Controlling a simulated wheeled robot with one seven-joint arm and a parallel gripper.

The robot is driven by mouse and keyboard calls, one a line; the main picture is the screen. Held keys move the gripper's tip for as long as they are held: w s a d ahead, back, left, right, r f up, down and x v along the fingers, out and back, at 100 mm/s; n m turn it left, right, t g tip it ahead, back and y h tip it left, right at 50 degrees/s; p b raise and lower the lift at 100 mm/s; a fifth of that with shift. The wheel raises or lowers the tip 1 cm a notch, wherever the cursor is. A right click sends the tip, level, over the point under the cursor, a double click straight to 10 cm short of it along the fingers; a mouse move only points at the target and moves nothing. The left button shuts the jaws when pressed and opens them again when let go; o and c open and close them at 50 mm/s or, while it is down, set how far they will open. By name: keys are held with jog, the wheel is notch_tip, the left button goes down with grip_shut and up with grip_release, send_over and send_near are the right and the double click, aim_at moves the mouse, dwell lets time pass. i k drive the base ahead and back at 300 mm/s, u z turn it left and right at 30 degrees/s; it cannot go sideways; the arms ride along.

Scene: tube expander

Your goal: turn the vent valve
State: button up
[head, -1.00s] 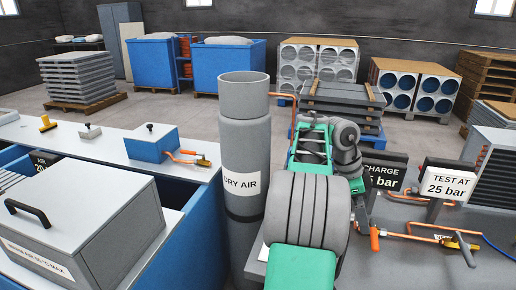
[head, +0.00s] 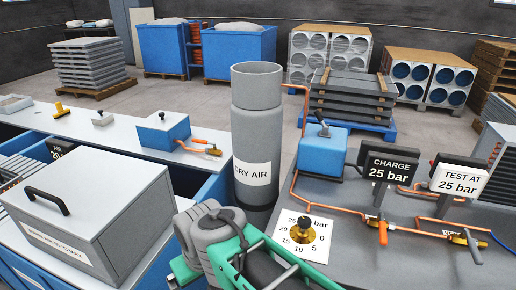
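No valve carries a readable vent label, so I cannot tell which one is the vent valve. On the right bench, a valve with an orange handle (head: 382,233) stands on the copper line below the CHARGE 25 bar sign (head: 389,169). A brass valve with a dark grey lever (head: 473,249) sits farther right, below the TEST AT 25 bar sign (head: 459,181). Another orange-handled valve (head: 205,145) is on the left bench beside a blue box. My grey and green arm shows at the bottom centre. My gripper's fingertips do not show.
A brass knob on a pressure dial (head: 303,231) sits on the bench just right of my arm. Behind are a blue box (head: 322,151) and the tall grey DRY AIR cylinder (head: 257,125). A grey lidded box (head: 90,205) fills the left front.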

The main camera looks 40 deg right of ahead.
aim_at(476, 254)
jog(key=z, duration=1.25)
jog(key=k, duration=0.55)
jog(key=z, duration=0.2)
